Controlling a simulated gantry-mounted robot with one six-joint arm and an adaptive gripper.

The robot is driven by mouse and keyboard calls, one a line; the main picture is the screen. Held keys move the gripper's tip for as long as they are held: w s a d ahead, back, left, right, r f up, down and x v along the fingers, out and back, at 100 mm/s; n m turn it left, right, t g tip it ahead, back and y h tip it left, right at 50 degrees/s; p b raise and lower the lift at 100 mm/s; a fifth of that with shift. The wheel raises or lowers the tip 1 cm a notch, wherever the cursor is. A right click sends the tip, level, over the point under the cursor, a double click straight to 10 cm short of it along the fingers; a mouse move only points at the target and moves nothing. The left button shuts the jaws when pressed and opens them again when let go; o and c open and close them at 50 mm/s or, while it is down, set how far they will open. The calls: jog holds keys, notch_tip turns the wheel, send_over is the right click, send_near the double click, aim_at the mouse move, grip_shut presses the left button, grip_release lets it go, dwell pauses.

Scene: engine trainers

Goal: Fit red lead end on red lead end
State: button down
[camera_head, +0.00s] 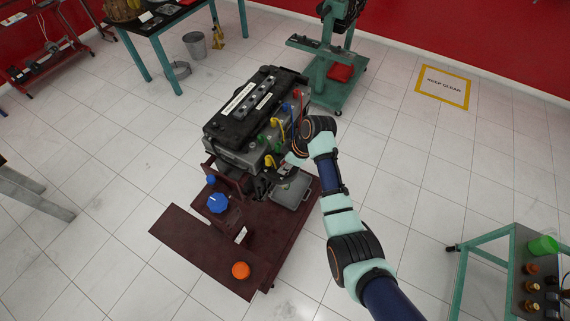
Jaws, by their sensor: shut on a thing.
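The engine trainer (245,112) has a black top cover and a grey block, and stands on a dark red stand. Coloured leads and plugs in yellow, green, blue and red stick out on its right side. A small red piece (297,93), perhaps a red lead end, shows at the upper right of the block. My gripper (287,163) is low against the block's right front side, over the stand. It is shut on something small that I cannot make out. My wrist hides part of the leads, so I cannot tell whether two red ends touch.
A grey tray (291,191) lies on the dark red stand (190,250), below my gripper. A blue knob (217,203) and an orange knob (240,270) are on the stand. A green trolley (330,84) stands behind, and another frame (520,270) at right. The tiled floor is clear between them.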

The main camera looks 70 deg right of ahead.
jog(key=shift+f, duration=0.3)
dwell(0.5)
jog(key=c, duration=0.9)
grip_release()
jog(key=shift+r, duration=0.1)
jog(key=v, duration=1.2)
jog(key=shift+w, duration=0.1)
